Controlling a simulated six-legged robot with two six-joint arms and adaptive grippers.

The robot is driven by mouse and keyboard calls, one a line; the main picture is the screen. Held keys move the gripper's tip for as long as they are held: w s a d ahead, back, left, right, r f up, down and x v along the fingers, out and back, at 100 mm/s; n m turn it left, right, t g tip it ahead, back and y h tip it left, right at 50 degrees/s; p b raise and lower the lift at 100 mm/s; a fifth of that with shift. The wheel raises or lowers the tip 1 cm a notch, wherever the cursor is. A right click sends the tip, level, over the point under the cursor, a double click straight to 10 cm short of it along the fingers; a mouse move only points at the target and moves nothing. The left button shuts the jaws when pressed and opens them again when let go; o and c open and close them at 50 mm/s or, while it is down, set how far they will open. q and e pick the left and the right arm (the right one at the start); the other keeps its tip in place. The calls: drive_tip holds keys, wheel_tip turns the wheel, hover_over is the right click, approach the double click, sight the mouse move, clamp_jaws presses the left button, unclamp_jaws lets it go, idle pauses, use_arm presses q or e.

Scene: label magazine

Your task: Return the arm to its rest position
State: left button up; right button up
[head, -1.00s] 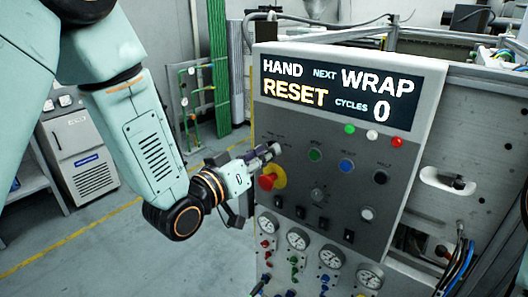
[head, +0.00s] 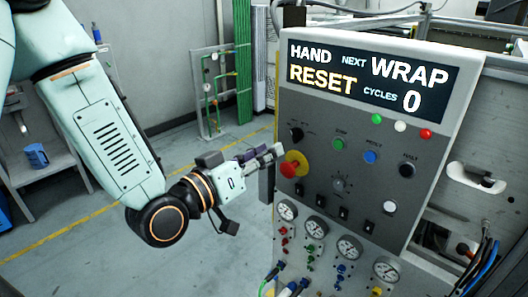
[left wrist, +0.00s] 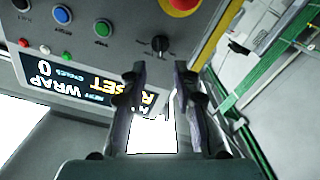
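My left gripper (head: 264,157) is at the left edge of the control panel (head: 330,232), beside the red emergency button (head: 291,168) with its yellow surround. In the left wrist view its two fingers (left wrist: 160,78) are apart with nothing between them. A black selector knob (head: 296,134) sits above the red button and is clear of the fingers in the head view. It also shows beyond the fingertips in the left wrist view (left wrist: 160,44). The display (head: 365,80) reads HAND, RESET, NEXT WRAP, CYCLES 0. My right gripper is not in view.
Green (head: 338,144), blue (head: 370,157) and black (head: 407,171) controls lie right of the knob. Gauges (head: 348,247) and hoses sit lower down. Open floor (head: 100,245) lies left of the machine, with a shelf (head: 45,160) beyond.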

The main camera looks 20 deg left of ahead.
use_arm(q)
drive_tip(key=s+a+f+g+y+b, duration=0.1)
drive_tip(key=s+f+g+b, duration=0.2)
drive_tip(key=f, duration=0.7)
drive_tip(key=s+a+f+g+y+b, duration=0.1)
drive_tip(key=s+f+g+y+b, duration=0.15)
drive_tip(key=f, duration=0.75)
drive_tip(key=s+a+f+g+y+b, duration=0.1)
drive_tip(key=s+f+g+b, duration=0.2)
drive_tip(key=f, duration=0.7)
drive_tip(key=s+f+g+y+b, duration=0.1)
drive_tip(key=s+f+g+b, duration=0.3)
drive_tip(key=s+f, duration=0.7)
drive_tip(key=s+f+g+b, duration=0.4)
drive_tip(key=s+f+b, duration=0.3)
drive_tip(key=s+f, duration=0.4)
wheel_tip(320, 180, down, 4)
drive_tip(key=shift+s+a+f+y+b, duration=0.15)
drive_tip(key=shift+a+f+y+b, duration=0.1)
drive_tip(key=shift+a+y+b, duration=0.1)
drive_tip(key=shift+d+g, duration=0.1)
drive_tip(key=shift+g, duration=0.15)
drive_tip(key=shift+c, duration=0.2)
